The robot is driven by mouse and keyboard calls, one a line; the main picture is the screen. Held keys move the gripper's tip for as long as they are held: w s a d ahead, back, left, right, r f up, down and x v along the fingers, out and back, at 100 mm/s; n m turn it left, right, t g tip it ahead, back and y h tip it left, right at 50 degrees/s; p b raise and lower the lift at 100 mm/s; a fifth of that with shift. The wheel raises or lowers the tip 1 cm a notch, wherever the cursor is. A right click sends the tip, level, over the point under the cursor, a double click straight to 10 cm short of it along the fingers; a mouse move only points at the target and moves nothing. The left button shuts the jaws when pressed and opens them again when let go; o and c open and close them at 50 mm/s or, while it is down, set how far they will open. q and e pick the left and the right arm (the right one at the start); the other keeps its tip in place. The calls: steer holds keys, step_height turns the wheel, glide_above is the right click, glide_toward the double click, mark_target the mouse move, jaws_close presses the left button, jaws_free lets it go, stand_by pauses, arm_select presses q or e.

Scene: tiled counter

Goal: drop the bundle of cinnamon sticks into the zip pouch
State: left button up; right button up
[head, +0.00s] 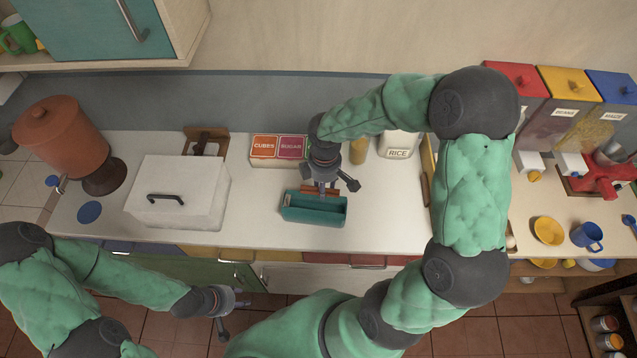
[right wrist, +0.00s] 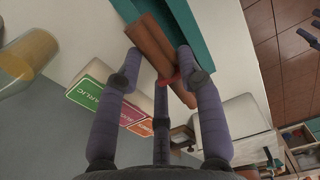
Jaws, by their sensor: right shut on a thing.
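The zip pouch (head: 313,217) is a teal, box-like pouch with an open top, lying on the white counter in the middle of the head view. It also shows at the top of the right wrist view (right wrist: 204,42). The bundle of cinnamon sticks (right wrist: 152,45) is brown with a red tie. My right gripper (right wrist: 160,72) is shut on it. In the head view, the right gripper (head: 330,189) and the bundle are at the pouch's back edge; the gripper partly hides the bundle. My left gripper (head: 236,318) is open and empty, in front of the counter's edge.
A white lidded box (head: 178,195) stands left of the pouch. The labelled cubes and sugar box (head: 277,151) stands behind it, with a rice container (head: 398,146) at the back right. The counter right of the pouch is clear.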

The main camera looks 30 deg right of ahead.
steer(key=shift+f+b, duration=2)
steer(key=shift+f, duration=0.45)
steer(key=shift+f+b, duration=0.7)
steer(key=shift+f, duration=0.3)
steer(key=o, duration=1)
steer(key=shift+r, duration=0.1)
steer(key=shift+r+p, duration=3.3)
steer(key=shift+r, duration=0.7)
steer(key=shift+f, duration=0.1)
